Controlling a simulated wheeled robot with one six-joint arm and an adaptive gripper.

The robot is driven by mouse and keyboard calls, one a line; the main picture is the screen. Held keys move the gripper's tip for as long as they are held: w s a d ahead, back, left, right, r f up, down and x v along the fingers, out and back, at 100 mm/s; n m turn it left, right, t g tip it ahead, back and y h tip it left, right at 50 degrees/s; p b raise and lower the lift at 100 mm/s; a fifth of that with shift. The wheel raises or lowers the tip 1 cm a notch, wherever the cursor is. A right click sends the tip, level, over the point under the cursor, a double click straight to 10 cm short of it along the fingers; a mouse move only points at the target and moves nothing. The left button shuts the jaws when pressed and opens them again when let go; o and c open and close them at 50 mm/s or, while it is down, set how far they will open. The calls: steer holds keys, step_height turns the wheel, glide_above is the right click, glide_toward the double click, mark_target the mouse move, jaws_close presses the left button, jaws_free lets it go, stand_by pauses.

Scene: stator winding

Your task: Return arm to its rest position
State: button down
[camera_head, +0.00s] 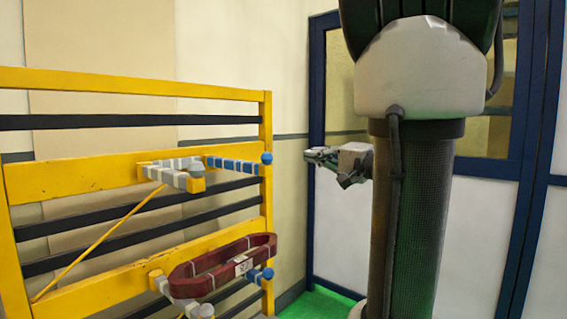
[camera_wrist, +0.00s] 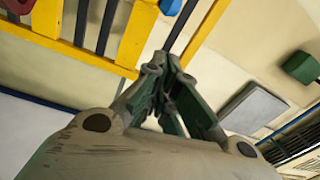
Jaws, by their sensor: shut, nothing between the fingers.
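My gripper (camera_head: 311,155) shows in the head view to the left of my arm's thick dark link, pointing left toward the yellow rack. It is shut and empty, and apart from the rack. In the wrist view my gripper's fingers (camera_wrist: 158,68) are drawn together, with the rack's yellow edge behind and to the left of them. Most of my arm's folded part is hidden behind the dark link in the head view.
A yellow rack (camera_head: 90,175) with dark bars stands at left. A dark red oval coil (camera_head: 205,275) rests on its lower pegs (camera_head: 262,276). Upper pegs (camera_head: 235,165) jut out nearer my gripper. A blue-framed partition (camera_head: 317,110) stands behind. Green floor (camera_head: 312,303) shows below.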

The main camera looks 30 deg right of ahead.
steer(key=s+a+f+n+g+h, duration=0.2)
steer(key=s+f+n+g+h, duration=0.35)
steer(key=s+f+g, duration=1.15)
steer(key=shift+w+a+r+n+t, duration=0.15)
steer(key=shift+a+n+t, duration=0.45)
steer(key=shift+a+n, duration=0.4)
steer(key=shift+w+a+f+n+t, duration=0.1)
steer(key=shift+w+a+n+t, duration=0.1)
steer(key=shift+a+n+t, duration=0.8)
steer(key=shift+w+a+r+n+t, duration=0.1)
steer(key=shift+w+a+n+t, duration=0.1)
steer(key=shift+a+n, duration=0.85)
